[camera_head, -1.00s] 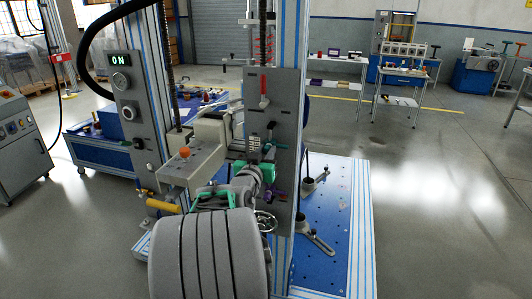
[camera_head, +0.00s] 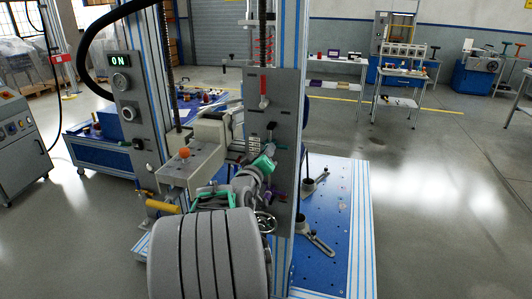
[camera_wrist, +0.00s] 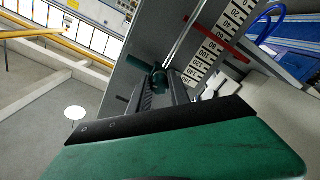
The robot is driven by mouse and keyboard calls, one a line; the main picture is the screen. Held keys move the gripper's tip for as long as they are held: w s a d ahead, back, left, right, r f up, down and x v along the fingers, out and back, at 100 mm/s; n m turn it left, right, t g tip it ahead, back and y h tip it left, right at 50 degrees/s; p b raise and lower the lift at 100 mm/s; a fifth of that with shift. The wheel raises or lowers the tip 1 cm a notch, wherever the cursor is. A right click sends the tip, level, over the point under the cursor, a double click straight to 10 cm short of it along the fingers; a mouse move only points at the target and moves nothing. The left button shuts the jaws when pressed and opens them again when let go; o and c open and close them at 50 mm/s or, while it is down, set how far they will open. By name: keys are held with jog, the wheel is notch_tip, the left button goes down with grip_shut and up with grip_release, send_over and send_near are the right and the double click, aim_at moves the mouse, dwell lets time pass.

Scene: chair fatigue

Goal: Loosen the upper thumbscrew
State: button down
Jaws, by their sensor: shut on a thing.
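The tall grey plate (camera_head: 287,100) of the test rig stands upright in the middle of the head view, with a dark knob (camera_head: 271,126) on its face. My gripper (camera_wrist: 158,88) is shut on the dark green upper thumbscrew (camera_wrist: 160,76) in the wrist view. The fingers hide part of the thumbscrew, and its shank is not visible. In the head view my teal and grey wrist is at the plate's left, tilted. The fingertips are too small there to tell their hold. A purple knob (camera_head: 279,196) sits lower on the plate.
A numbered scale (camera_wrist: 215,48) and a shiny rod (camera_wrist: 187,35) run close to my fingers. A control box (camera_head: 132,100) reading ON stands at the left. A blue perforated base (camera_head: 335,215) lies below. The floor at the right is clear.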

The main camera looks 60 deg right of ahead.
jog(key=n+p, duration=0.1)
jog(key=n, duration=0.3)
jog(key=shift+r+n, duration=0.15)
jog(key=shift+n, duration=0.15)
jog(key=n+p, duration=0.2)
jog(key=n, duration=0.1)
jog(key=shift+r+n+p, duration=0.1)
jog(key=shift+n+p, duration=0.2)
jog(key=n+p, duration=0.4)
jog(key=n, duration=0.1)
jog(key=shift+n+p, duration=1.05)
jog(key=shift+n, duration=0.65)
jog(key=c, duration=1.2)
grip_release()
